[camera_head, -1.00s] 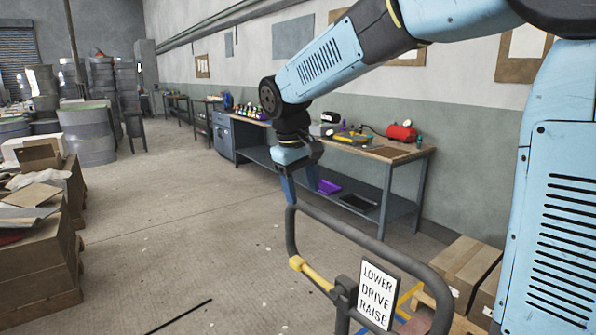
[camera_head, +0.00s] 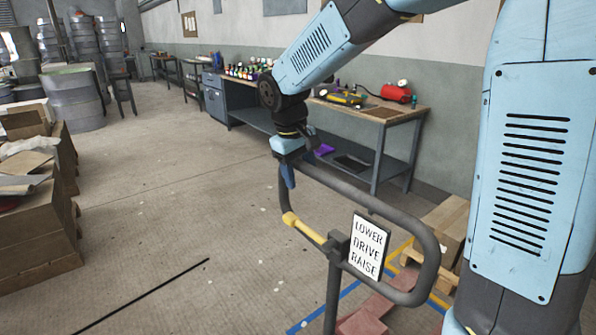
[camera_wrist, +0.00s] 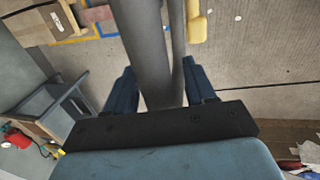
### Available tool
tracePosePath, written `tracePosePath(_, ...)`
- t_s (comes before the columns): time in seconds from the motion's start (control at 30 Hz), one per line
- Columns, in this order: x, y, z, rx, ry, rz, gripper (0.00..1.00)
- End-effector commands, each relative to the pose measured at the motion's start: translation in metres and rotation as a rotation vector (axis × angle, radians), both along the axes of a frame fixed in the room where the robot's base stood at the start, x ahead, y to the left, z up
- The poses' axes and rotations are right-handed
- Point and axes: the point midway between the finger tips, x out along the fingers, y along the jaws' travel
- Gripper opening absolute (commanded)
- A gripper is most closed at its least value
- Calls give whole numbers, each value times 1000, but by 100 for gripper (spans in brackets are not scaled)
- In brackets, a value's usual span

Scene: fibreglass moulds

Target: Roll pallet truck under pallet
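The pallet truck's dark grey handle loop (camera_head: 348,189) stands in front of me in the head view. It has a yellow grip (camera_head: 303,228) and a white sign (camera_head: 368,245) reading LOWER DRIVE RAISE. My gripper (camera_head: 288,175) points down at the loop's upper left corner. In the wrist view its blue fingers (camera_wrist: 160,85) lie either side of the grey handle tube (camera_wrist: 148,45). I cannot tell whether they press on it. Red forks (camera_head: 362,322) show low in the head view, partly cut off. A wooden pallet (camera_head: 425,268) with cardboard boxes (camera_head: 448,225) is partly hidden behind my arm.
Blue and yellow floor lines (camera_head: 340,303) run near the truck. A workbench (camera_head: 375,125) stands along the wall beyond it. Boxes (camera_head: 30,215) are stacked at the left, and a thin black rod (camera_head: 150,290) lies on the floor. The floor at centre left is clear.

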Motion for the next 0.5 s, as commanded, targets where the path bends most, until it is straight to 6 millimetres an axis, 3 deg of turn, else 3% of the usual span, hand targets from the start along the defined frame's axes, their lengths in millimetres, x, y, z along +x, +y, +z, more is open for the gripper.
tracePosePath(0.07,0,0,0,0,0,0,46)
tracePosePath(0.5,0,0,0,0,0,0,4)
